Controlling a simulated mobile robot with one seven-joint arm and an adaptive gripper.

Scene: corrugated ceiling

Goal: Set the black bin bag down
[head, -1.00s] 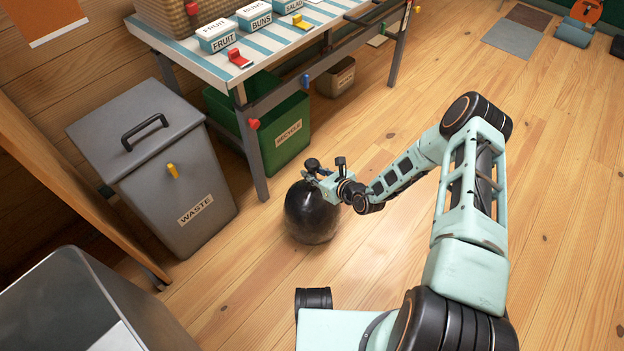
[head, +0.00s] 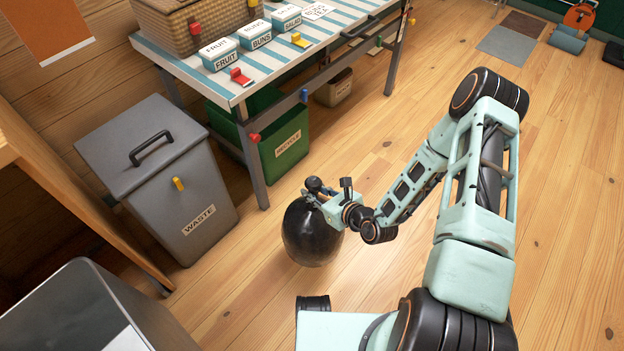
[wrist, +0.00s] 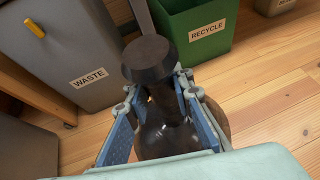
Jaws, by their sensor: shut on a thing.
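The black bin bag (head: 311,235) is a round, glossy black bundle with a gathered neck. It hangs upright at or just above the wooden floor; I cannot tell whether its underside touches. My gripper (head: 326,190) is shut on the neck from above. In the wrist view, the bag's neck and dark knotted top (wrist: 148,60) stand between the blue finger pads of my gripper (wrist: 150,105). Most of the bag's body is hidden there behind the gripper.
A grey lidded waste bin (head: 190,180) stands left of the bag. A green recycle bin (head: 284,150) is under a striped table (head: 225,88) behind it.

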